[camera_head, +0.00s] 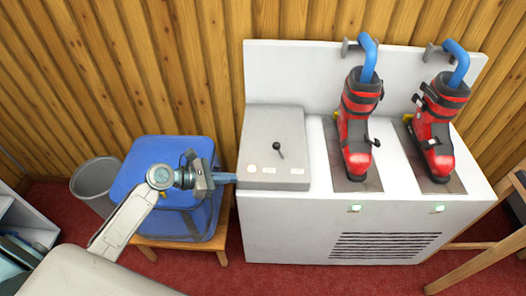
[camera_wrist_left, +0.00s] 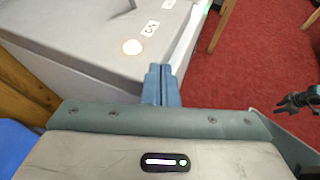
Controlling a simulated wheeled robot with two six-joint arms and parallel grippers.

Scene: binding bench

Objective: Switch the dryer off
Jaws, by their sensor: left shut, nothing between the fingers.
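The dryer (camera_head: 285,222) is a white cabinet with a back panel and a slatted vent. A grey control box (camera_head: 262,135) sits on its left end, with a black lever (camera_head: 279,150) and a row of pale labels. In the left wrist view the box top (camera_wrist_left: 75,25) shows an orange-rimmed round mark and white labels; only the lever's lower part (camera_wrist_left: 132,3) shows at the top edge. My left gripper (camera_head: 232,178) is shut and empty, its tips beside the box's front left corner, left of the lever. Whether they touch the box is unclear.
Two red and black ski boots (camera_head: 357,125) (camera_head: 436,125) stand on the dryer with blue tubes in their tops. Two green lights (camera_head: 355,209) glow on its front. A blue crate (camera_head: 150,160) on a wooden stool and a grey bin (camera_head: 93,180) stand left. Red carpet lies in front.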

